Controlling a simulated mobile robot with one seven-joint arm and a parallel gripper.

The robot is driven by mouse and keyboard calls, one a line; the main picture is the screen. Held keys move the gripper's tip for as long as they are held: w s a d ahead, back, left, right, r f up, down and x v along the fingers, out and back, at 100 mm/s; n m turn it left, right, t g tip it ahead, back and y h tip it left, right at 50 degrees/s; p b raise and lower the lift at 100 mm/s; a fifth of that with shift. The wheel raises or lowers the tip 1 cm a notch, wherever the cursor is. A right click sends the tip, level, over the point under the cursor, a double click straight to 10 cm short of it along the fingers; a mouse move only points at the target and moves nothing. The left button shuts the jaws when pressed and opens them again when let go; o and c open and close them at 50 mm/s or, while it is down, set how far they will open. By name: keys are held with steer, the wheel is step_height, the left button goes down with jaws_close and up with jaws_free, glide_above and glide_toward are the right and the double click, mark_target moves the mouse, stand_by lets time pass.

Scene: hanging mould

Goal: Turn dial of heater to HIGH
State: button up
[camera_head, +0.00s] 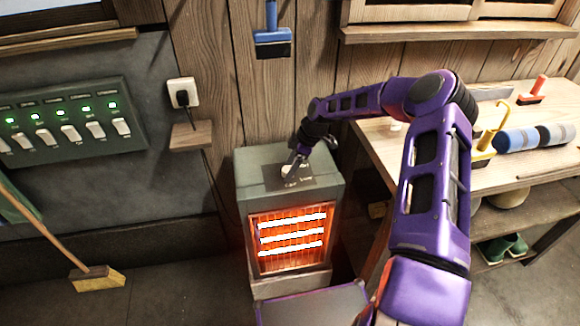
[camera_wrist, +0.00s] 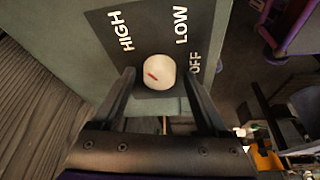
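The heater (camera_head: 340,195) is a grey-green box with three glowing bars behind its front grille. Its white round dial (camera_wrist: 160,66) sits on a dark plate (camera_wrist: 150,20) marked HIGH, LOW and OFF. The dial's red mark lies on its left side, slanting up-left, roughly towards the HIGH side. My gripper (camera_wrist: 159,80) is open, with one finger to each side of the dial and a gap visible on both sides. In the head view my gripper (camera_head: 297,162) reaches down to the heater's top and partly hides the dial.
A workbench (camera_head: 380,150) with tools stands to the right, behind my arm. A switch panel (camera_head: 70,120) with green lights and a plugged socket (camera_head: 183,93) are on the left wall. A broom (camera_head: 97,279) leans at the lower left.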

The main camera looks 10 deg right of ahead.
steer(key=shift+r, duration=0.1)
steer(key=v, duration=1.7)
steer(key=shift+d+p, duration=0.15)
steer(key=shift+p, duration=0.2)
steer(key=shift+s+r, duration=0.1)
